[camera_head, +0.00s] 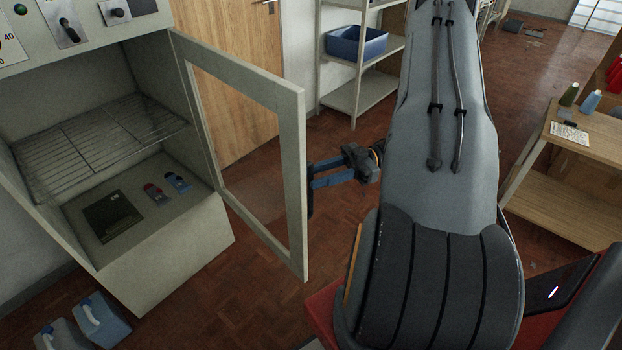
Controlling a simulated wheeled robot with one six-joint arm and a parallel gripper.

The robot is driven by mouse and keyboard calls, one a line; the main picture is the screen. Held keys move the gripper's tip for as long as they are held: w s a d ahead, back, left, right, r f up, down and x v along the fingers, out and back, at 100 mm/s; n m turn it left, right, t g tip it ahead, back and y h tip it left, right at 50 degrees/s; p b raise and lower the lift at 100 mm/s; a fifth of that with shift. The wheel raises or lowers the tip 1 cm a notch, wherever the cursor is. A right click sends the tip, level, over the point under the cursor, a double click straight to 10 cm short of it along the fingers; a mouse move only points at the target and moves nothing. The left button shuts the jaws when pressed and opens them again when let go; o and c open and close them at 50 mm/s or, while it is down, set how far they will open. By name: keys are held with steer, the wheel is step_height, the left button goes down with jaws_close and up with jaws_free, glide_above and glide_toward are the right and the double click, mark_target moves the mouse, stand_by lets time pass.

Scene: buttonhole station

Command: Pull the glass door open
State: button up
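The glass door (290,155) is a pale frame around a clear pane, hinged on the right side of the grey cabinet (165,265). It stands swung wide open, with the cabinet's inside exposed. My gripper (312,184) is just behind the door's outer edge, on the right, with its blue fingers pointing left at the door. The fingertips are partly hidden by the door frame. A dark piece, perhaps the handle, shows beside the frame there. I cannot tell whether the fingers touch or hold it.
Inside the cabinet are a wire rack (95,145), a dark flat plate (112,215) and small red and blue items. Jugs (100,320) stand on the floor at lower left. Behind are a wooden door (235,60) and a shelf with a blue bin (357,42). A wooden table (575,150) stands right.

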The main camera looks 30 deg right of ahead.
steer(key=d, duration=0.2)
steer(key=d+b, duration=0.1)
steer(key=d, duration=0.2)
steer(key=shift+s+d+b, duration=0.35)
steer(key=shift+s, duration=0.05)
